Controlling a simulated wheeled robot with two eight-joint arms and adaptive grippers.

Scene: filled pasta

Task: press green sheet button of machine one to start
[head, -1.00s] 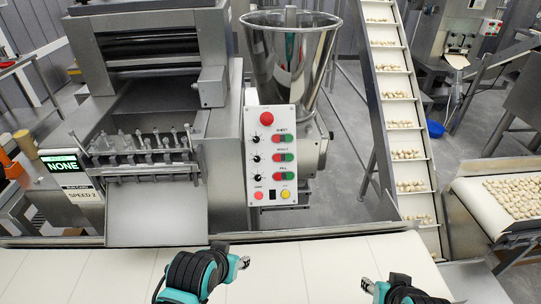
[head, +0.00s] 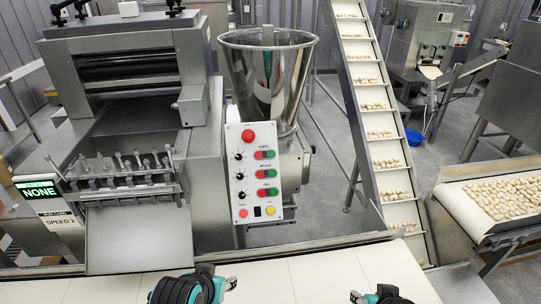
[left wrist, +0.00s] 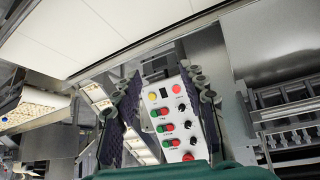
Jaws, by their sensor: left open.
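The control panel (head: 254,172) of the machine is a white upright plate with a red knob at the top and three rows of paired red and green buttons. The green button of the top row (head: 270,154) is uncovered; its label is too small to read surely. My left gripper (head: 230,284) is low in the head view, below and in front of the panel, apart from it. In the left wrist view my left gripper (left wrist: 161,80) is open and empty, with the inverted panel (left wrist: 170,115) beyond its spread fingers. My right gripper (head: 357,297) barely shows at the bottom edge, its jaws unclear.
A pale conveyor belt (head: 315,277) runs between me and the machine. A steel hopper (head: 267,75) stands behind the panel, and an inclined conveyor (head: 371,110) with pasta rises to its right. A display reading NONE (head: 40,189) is at the left.

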